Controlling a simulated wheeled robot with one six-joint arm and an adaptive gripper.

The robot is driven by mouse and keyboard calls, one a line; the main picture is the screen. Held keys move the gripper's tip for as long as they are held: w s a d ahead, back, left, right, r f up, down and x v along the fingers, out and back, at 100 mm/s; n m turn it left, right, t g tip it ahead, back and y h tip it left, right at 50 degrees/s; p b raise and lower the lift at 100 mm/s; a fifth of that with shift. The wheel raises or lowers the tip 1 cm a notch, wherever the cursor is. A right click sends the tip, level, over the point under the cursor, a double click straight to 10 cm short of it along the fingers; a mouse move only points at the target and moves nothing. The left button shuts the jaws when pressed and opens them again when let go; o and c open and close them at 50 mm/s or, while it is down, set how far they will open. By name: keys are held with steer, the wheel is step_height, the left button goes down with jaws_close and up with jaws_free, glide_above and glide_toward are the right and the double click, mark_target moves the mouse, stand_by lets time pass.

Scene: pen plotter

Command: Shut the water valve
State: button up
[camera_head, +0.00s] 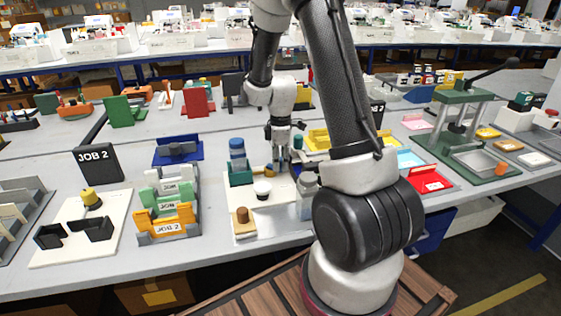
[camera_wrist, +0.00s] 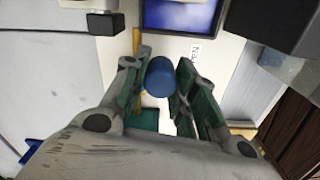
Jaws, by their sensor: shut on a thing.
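My gripper (camera_head: 279,165) points down over a white board (camera_head: 280,187) on the grey table. In the wrist view, its green-padded fingers (camera_wrist: 160,85) are closed around a blue round knob or cylinder (camera_wrist: 160,74). A white label (camera_wrist: 196,50), partly readable as "EN", lies on the board beyond the right finger. What is under the blue piece is hidden, so I cannot tell how the valve is turned. In the head view, my gripper covers most of it.
A green holder (camera_head: 240,177) with a blue cylinder (camera_head: 237,149) stands left of my gripper. A blue-faced box (camera_wrist: 180,14) and a dark block (camera_wrist: 283,22) are close in the wrist view.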

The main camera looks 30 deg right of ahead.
steer(key=shift+a+m, duration=0.1)
steer(key=shift+m, duration=0.2)
steer(key=m, duration=0.1)
steer(key=a+m, duration=0.1)
steer(key=m, duration=0.1)
steer(key=shift+s+a+m, duration=0.15)
steer(key=shift+s+m, duration=0.05)
steer(key=shift+m, duration=0.1)
steer(key=m, duration=0.1)
steer(key=a+m, duration=0.1)
steer(key=m, duration=0.2)
steer(key=shift+w+a+m, duration=0.1)
steer(key=shift+a+m, duration=0.2)
steer(key=shift+a, duration=0.05)
steer(key=m, duration=0.1)
steer(key=a+m, duration=0.1)
steer(key=m, duration=0.1)
steer(key=w+m, duration=0.1)
steer(key=m, duration=0.1)
steer(key=shift+a, duration=0.35)
steer(key=shift+w+a+m, duration=0.2)
steer(key=shift+w+m, duration=0.1)
steer(key=shift+m, duration=0.7)
steer(key=shift+w+a+m, duration=0.2)
steer(key=shift+w+m, duration=0.1)
steer(key=shift+m, duration=0.7)
steer(key=shift+r, duration=0.1)
steer(key=o, duration=1)
